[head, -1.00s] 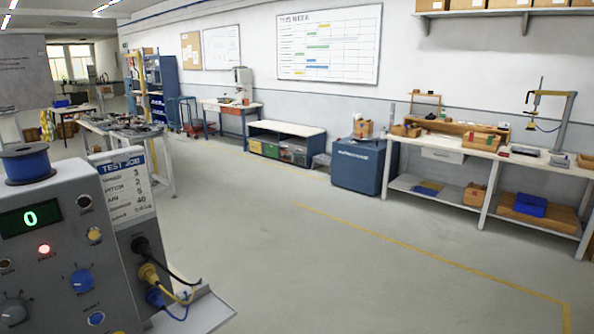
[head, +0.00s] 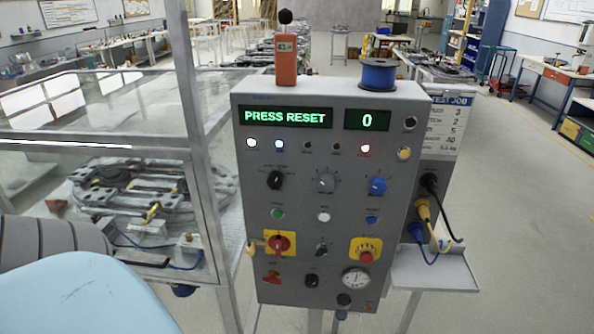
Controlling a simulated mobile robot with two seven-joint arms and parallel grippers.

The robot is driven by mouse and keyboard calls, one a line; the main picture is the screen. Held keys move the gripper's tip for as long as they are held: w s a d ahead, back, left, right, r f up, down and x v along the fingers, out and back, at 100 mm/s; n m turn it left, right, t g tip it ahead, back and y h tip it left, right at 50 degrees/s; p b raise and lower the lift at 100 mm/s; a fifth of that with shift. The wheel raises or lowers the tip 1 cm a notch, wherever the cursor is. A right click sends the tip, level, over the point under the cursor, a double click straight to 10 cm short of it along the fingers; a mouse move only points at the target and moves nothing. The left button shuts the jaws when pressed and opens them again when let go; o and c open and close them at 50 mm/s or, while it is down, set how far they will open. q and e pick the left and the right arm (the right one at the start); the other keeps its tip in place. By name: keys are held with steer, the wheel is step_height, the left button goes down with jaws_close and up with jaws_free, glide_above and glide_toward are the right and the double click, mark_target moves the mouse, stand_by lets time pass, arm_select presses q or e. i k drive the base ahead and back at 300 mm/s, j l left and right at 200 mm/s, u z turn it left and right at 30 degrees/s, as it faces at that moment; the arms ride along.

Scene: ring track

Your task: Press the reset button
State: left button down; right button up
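A grey control panel (head: 326,190) stands upright in the middle of the head view. Its green display (head: 286,117) reads PRESS RESET, and a smaller display (head: 367,121) reads 0. A row of buttons crosses its middle: a green button (head: 277,213), a white button (head: 323,216) and a blue button (head: 371,220). Their labels are too small to read, so I cannot tell which is reset. A red mushroom button on yellow (head: 365,254) and a red rotary switch on yellow (head: 281,243) sit lower down. Neither gripper is in view.
A glazed machine enclosure (head: 110,160) with a metal frame post stands left of the panel. A small shelf (head: 435,277) and plugged cables stick out on the panel's right. A blue spool (head: 377,74) sits on top. The floor at right is clear.

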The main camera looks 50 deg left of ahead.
mark_target(371, 220)
steer(key=u, duration=1.35)
